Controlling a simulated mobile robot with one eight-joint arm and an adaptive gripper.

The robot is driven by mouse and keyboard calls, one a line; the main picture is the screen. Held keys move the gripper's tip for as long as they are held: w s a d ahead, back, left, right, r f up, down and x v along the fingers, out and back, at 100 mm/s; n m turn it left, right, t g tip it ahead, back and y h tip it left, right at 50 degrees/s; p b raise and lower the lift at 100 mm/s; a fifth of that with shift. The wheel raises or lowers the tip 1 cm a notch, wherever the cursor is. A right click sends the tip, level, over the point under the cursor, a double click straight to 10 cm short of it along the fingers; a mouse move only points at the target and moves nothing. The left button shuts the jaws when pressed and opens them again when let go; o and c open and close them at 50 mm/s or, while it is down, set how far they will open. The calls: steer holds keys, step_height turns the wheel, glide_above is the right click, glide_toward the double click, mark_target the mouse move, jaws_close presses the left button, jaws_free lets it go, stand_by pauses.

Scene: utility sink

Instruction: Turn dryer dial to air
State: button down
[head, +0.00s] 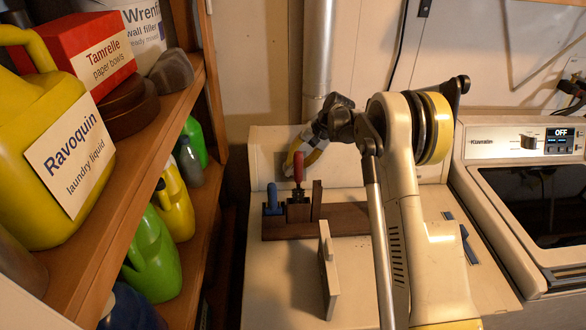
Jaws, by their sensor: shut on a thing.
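The dryer (262,300) is the off-white machine in the middle, with an upright control panel (261,152) along its back. My gripper (296,158), dark and grey with yellow parts, is at the face of this panel, partly behind my own arm links.
A toggle clamp with red and blue handles (298,170) on a brown board (345,219) and an upright pale plate (328,270) stand on the dryer. A washer (500,148) showing OFF is at right. Shelves (150,130) with laundry bottles fill the left.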

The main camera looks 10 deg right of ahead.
steer(key=shift+s+d+f+m+t+y+b, duration=0.1)
steer(key=shift+m+t+y+b, duration=0.1)
steer(key=shift+y+b, duration=0.3)
steer(key=shift+s+d+f+m+t+y+b, duration=0.1)
steer(key=shift+m+t+y+b, duration=0.1)
steer(key=shift+y+b, duration=0.25)
steer(key=c, duration=1.4)
jaws_free()
steer(key=shift+w, duration=0.1)
steer(key=v, duration=1.2)
steer(key=shift+d, duration=0.15)
